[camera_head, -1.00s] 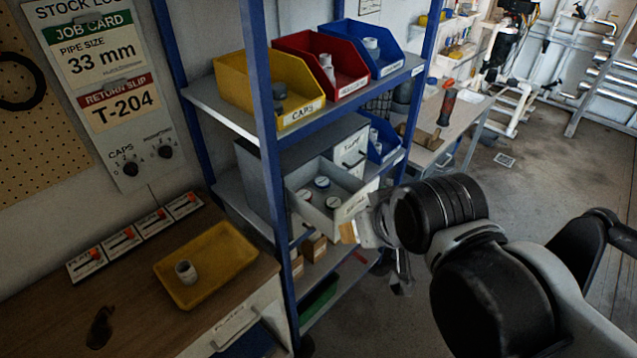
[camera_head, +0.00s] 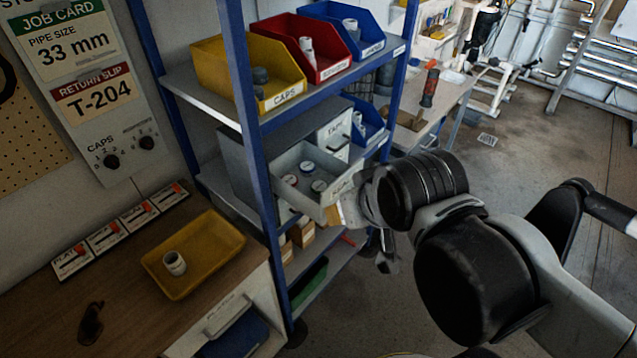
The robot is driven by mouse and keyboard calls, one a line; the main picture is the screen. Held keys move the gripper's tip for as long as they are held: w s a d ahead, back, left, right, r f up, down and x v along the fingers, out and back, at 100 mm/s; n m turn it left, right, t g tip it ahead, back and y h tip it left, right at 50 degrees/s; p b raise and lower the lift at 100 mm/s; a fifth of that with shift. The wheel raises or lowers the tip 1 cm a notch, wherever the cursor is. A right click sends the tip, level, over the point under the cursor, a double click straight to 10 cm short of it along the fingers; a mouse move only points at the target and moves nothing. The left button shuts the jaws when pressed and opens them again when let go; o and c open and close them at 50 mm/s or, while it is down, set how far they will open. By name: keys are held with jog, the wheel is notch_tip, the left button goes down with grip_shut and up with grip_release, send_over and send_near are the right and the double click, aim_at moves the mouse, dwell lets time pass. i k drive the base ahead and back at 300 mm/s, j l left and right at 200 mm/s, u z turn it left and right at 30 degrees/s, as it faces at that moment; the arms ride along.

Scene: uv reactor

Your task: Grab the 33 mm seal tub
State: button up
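A grey drawer (camera_head: 341,190) stands open in the cabinet on the blue rack's middle shelf. Three small round tubs with pale lids sit in it: a left tub (camera_head: 290,180), a back tub (camera_head: 306,167) and a right tub (camera_head: 318,186). Their size markings are too small to read, so I cannot tell which is the 33 mm seal tub. My gripper (camera_head: 350,208) is at the drawer's front right corner, largely hidden by my wrist. I cannot tell whether it touches the drawer or whether its fingers are open. The job card (camera_head: 68,40) reads pipe size 33 mm.
A blue rack post (camera_head: 243,120) stands left of the drawer. Yellow (camera_head: 268,97), red (camera_head: 322,66) and blue (camera_head: 372,46) bins sit on the shelf above. A yellow tray (camera_head: 205,280) holding a white fitting (camera_head: 174,263) lies on the bench.

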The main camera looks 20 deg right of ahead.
aim_at(317, 186)
jog(key=u, duration=0.15)
jog(key=i+j+z, duration=0.15)
jog(key=i, duration=0.3)
jog(key=k+l, duration=0.2)
jog(key=l+u, duration=0.5)
jog(key=l, duration=0.15)
jog(key=l+u, duration=0.5)
jog(key=l, duration=0.2)
